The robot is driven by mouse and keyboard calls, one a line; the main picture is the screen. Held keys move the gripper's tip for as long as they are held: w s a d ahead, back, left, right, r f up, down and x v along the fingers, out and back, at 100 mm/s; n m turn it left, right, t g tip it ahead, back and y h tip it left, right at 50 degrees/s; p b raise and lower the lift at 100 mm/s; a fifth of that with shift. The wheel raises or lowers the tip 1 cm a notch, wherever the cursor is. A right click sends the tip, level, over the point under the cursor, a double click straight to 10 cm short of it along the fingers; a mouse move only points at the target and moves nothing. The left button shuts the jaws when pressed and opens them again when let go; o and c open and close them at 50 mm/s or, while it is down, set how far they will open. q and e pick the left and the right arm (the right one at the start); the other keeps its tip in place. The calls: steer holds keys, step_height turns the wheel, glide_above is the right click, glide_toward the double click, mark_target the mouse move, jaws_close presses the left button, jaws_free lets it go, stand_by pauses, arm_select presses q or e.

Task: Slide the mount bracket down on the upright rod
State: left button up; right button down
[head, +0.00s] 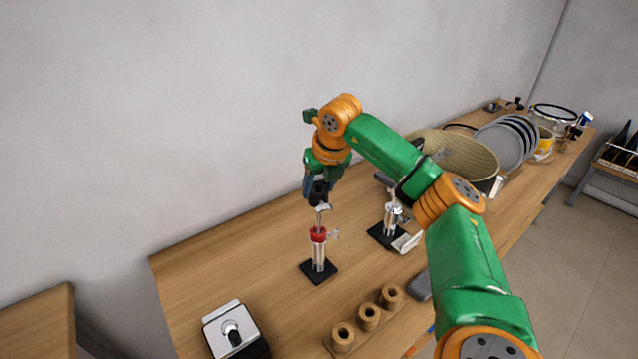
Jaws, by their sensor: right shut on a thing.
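My right gripper (318,190) points down over a small stand on the table. It is shut on a small dark piece at the top of the stand's thin upright rod (319,218); this looks like the mount bracket (319,199), though the fingers partly hide it. Below it the stand has a red collar (318,235), a clear and silver body (318,256) and a square black base (319,272). The rod stands upright. My left gripper is not in view.
A second stand (391,214) with a black base is to the right. A wooden block with three round holders (368,316) and a silver box with a black knob (232,328) are in front. A large basket (458,152) and grey plates (499,146) stand farther back. Wood table (215,262) is clear left of the stand.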

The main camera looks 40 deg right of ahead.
mark_target(319, 216)
steer(key=shift+f+b, duration=3.15)
steer(key=shift+f, duration=1.3)
steer(key=shift+c, duration=0.7)
jaws_free()
steer(key=b+v, duration=0.1)
steer(key=v, duration=0.6)
steer(key=shift+r, duration=0.1)
